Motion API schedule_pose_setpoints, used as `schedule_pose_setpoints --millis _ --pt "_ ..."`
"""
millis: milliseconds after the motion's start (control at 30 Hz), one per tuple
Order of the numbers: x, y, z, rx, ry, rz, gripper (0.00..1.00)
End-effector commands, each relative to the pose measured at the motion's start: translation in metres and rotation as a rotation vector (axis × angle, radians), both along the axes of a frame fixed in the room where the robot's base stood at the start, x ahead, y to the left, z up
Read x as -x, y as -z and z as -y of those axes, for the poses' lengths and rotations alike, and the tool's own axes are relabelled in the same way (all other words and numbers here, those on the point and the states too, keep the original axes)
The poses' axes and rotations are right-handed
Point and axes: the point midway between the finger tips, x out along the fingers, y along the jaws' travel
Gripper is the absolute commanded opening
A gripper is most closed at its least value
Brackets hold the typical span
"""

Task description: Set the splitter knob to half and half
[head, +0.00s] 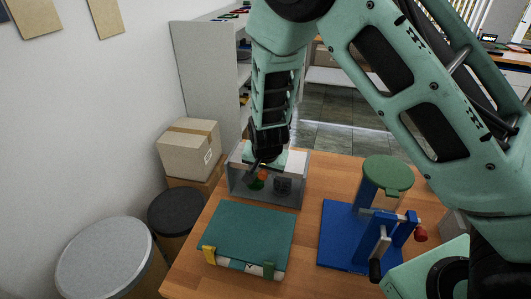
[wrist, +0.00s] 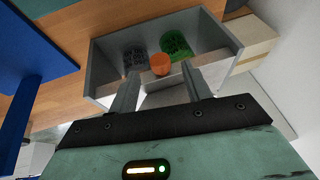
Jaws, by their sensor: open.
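The splitter appears as a grey open-sided box (head: 236,190) at the back left of the wooden table. It also shows in the wrist view (wrist: 105,62). A small orange knob (wrist: 160,64) sits at its edge, between a dark grey round part and a green round part. Which way the knob is turned cannot be told. In the head view the orange knob (head: 262,175) is partly behind my fingers. My gripper (head: 262,165) points down at the box. In the wrist view my gripper (wrist: 160,85) is open, its fingers either side of the knob, with no clear contact.
A teal flat press (head: 250,235) with yellow and green clips lies in front of the box. A blue-based press (head: 340,240) with a green round lid (head: 388,172) and handles stands to the right. A cardboard box (head: 188,148) and round drums (head: 105,255) stand left of the table.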

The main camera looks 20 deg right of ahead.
Motion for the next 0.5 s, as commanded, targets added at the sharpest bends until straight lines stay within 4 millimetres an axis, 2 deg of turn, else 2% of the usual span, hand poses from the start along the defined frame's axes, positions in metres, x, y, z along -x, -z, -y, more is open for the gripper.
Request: schedule_pose_setpoints --millis 200,500 --pt "0.021 -0.048 -0.006 -0.001 -0.005 0.004 0.49" --pt "0.045 -0.102 -0.010 -0.001 -0.003 0.001 0.49"
